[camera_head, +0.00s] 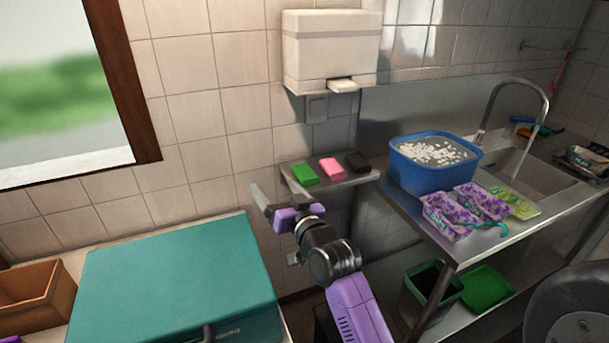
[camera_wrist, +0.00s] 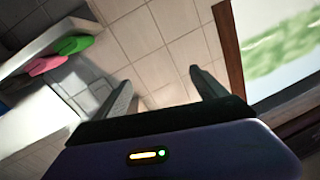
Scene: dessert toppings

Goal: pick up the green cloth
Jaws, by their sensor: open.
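A green block-like item (camera_head: 304,174), which looks like the green cloth, lies on the left end of a small wall shelf (camera_head: 330,186). It also shows at the upper left of the wrist view (camera_wrist: 73,45), on the shelf. My gripper (camera_head: 262,205) is to the left of the shelf and apart from the green item. In the wrist view my gripper (camera_wrist: 163,88) has its two fingers spread, with nothing between them.
A pink block (camera_head: 332,169) and a dark block (camera_head: 357,162) sit on the same shelf. A white dispenser (camera_head: 331,50) hangs above. A teal case (camera_head: 180,280) lies at lower left. A blue tub (camera_head: 434,165) stands on the steel counter at right.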

